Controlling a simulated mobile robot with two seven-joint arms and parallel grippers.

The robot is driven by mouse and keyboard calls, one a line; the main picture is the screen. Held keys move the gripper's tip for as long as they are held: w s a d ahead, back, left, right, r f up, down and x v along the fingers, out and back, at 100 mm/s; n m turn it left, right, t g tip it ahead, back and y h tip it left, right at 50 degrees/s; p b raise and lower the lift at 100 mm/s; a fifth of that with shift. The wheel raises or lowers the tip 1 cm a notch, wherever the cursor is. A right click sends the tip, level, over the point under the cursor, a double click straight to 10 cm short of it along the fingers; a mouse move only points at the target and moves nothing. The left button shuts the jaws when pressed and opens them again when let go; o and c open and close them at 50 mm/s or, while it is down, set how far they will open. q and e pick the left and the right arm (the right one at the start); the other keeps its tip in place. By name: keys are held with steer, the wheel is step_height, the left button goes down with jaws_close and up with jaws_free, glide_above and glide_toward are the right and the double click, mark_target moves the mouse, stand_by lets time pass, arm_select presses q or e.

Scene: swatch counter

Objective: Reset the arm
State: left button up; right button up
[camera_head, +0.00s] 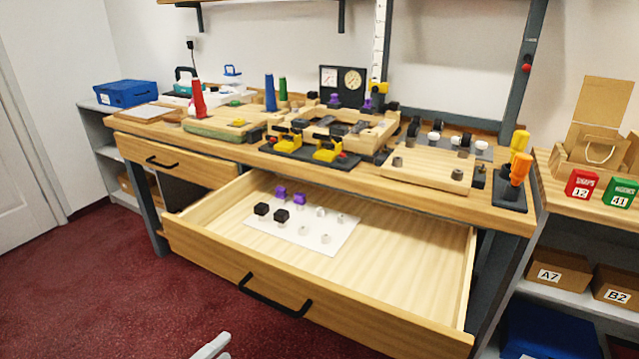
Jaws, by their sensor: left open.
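The tip of my left gripper (216,346) shows at the bottom edge, left of centre, as pale grey fingers. It is open, with nothing seen between the fingers. In the picture it lies below the open drawer's front and its black handle (274,296), apart from them and over the red carpet. The rest of this gripper and its arm are cut off by the frame. My right gripper is not in view.
The wide drawer (400,270) is pulled out from the wooden workbench (500,217). A white sheet (335,236) with small black, purple and pale pieces lies inside. Shelves with boxes stand at right. Open carpet (100,285) lies at left.

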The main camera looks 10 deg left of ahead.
arm_select(q)
steer(key=s+a+f+m+g+y+p, duration=0.1)
steer(key=s+a+f+m+g+y, duration=0.15)
steer(key=f, duration=0.55)
steer(key=s+a+f+m+g+y+p, duration=0.1)
steer(key=s+a+f+m, duration=0.15)
steer(key=f, duration=0.55)
steer(key=s+a+f+m+g+y, duration=0.1)
steer(key=s+a+f+m+g, duration=0.15)
steer(key=f, duration=0.55)
steer(key=s+d+f+m+g+p, duration=0.1)
steer(key=s+d+f+m+g, duration=0.2)
steer(key=s+f, duration=0.3)
steer(key=s+d+f+m+g+y+p, duration=0.1)
steer(key=s+d+f+m+g, duration=0.2)
steer(key=s, duration=0.8)
step_height(320, 180, down, 4)
steer(key=m, duration=0.2)
steer(key=shift+m, duration=0.35)
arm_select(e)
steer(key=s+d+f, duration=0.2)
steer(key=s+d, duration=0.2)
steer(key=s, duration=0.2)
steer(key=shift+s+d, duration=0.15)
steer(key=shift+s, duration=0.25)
